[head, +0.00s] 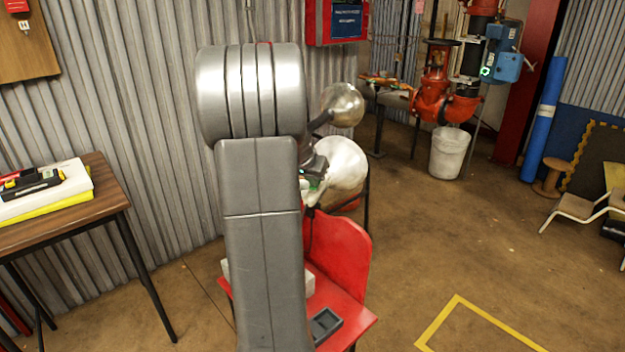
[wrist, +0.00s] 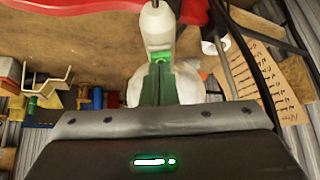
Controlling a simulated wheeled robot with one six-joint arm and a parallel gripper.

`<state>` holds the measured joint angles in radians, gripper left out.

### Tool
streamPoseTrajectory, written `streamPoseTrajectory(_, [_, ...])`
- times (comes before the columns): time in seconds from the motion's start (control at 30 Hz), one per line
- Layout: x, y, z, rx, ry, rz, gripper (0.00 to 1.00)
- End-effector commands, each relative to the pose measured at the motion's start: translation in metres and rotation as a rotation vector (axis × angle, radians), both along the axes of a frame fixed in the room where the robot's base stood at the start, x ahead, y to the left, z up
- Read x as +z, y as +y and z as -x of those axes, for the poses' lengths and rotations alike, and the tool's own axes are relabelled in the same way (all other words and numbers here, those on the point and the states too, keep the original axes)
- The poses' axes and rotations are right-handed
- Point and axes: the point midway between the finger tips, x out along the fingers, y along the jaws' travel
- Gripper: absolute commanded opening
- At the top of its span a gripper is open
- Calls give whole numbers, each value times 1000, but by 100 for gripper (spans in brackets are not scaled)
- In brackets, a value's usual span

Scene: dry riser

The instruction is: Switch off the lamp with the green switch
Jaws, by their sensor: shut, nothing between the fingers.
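The lamp shows in the wrist view as a white body (wrist: 157,22) with a small green switch (wrist: 160,57) on it. A wider, rounded white part lies behind the fingers. My gripper (wrist: 159,68) is shut and empty, its fingertips right at the green switch. I cannot tell whether they touch it. In the head view, my arm covers much of the middle, and my dark gripper (head: 313,180) is partly hidden beside a pale, rounded shape (head: 343,165), which seems to be the lamp. The switch is not clear there, and I cannot tell whether the lamp is lit.
A red stand (head: 342,255) with a raised panel is below my gripper; a grey tray (head: 325,325) is on it. A wooden table (head: 85,205) stands at the left. A corrugated wall (head: 135,90) is behind. Open floor (head: 440,245) lies to the right.

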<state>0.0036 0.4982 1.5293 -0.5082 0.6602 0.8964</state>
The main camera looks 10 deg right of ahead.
Motion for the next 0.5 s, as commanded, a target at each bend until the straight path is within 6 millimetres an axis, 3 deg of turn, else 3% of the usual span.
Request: streamPoseTrajectory(0.5, [-8, 8, 12, 0, 1, -1, 0])
